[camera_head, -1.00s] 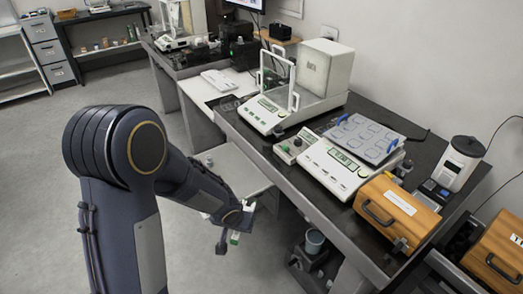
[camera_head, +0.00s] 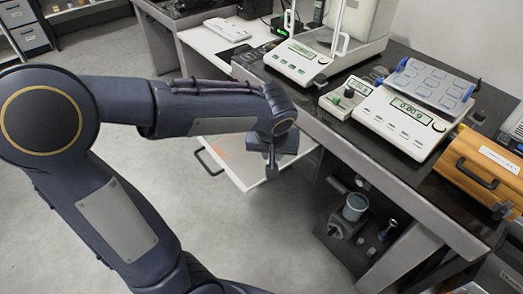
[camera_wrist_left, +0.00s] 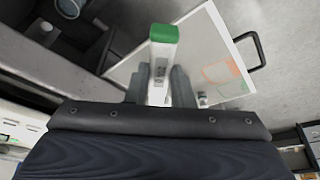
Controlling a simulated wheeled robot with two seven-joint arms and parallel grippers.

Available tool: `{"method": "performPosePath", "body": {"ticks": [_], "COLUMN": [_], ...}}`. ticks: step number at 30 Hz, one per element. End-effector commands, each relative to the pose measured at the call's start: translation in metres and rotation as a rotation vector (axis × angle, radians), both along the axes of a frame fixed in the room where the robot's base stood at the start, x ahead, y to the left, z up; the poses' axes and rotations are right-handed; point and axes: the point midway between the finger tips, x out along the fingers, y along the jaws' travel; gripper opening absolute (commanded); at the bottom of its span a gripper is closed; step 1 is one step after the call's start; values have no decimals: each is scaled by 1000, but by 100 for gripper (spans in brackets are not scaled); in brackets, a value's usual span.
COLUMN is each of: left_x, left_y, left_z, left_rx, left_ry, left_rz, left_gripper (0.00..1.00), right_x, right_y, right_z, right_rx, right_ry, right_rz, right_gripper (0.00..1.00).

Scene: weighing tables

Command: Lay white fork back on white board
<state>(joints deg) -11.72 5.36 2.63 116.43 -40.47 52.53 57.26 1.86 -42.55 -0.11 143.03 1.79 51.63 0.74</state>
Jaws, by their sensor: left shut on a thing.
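My left gripper (camera_head: 271,165) points down over the right part of the white board (camera_head: 232,172), a flat pull-out board below the dark table top. In the left wrist view, the gripper (camera_wrist_left: 160,85) is shut on a white piece with a green end (camera_wrist_left: 164,35), which appears to be the white fork's handle. Its tines do not show, and it is hidden in the head view. The white board (camera_wrist_left: 202,25) lies below and beyond it, with orange and green outlines on it. I cannot tell the height above it. My right gripper is not in view.
The table's edge (camera_head: 330,140) runs close to the right of my left gripper. Scales (camera_head: 400,115) and a wooden box (camera_head: 482,165) stand on top. The floor left of the board is clear.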

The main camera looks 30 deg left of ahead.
Motion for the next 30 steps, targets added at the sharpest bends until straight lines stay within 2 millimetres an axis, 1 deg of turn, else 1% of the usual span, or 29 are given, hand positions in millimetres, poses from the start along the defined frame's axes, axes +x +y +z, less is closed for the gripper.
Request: {"method": "performPosePath", "body": {"ticks": [1, 3, 8, 9, 13, 15, 23, 24, 27, 30], "left_x": [9, 21, 49, 52, 65, 70, 79, 81, 80, 80], "left_y": [10, 23, 52, 55, 68, 72, 81, 83, 83, 83], "left_z": [-6, -14, -32, -44, -65, -73, -87, -91, -109, -120], "left_rx": [0, 1, 1, 1, 1, 0, 1, 0, 1, 1], "left_ry": [4, 6, 5, 7, 5, 2, 1, 2, 5, 3], "left_rz": [7, 6, 5, 2, 0, -1, -1, -1, -3, -2], "left_gripper": [0, 0, 0, 0, 0, 0, 0, 0, 0, 0], "right_x": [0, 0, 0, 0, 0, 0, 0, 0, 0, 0], "right_y": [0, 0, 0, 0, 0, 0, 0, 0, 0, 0], "right_z": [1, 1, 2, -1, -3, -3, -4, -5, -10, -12], "right_rx": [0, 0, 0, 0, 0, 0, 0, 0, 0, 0], "right_ry": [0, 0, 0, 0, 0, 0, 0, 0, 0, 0], "right_rz": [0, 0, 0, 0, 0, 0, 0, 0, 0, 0], "right_gripper": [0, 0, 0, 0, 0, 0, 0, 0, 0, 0]}}
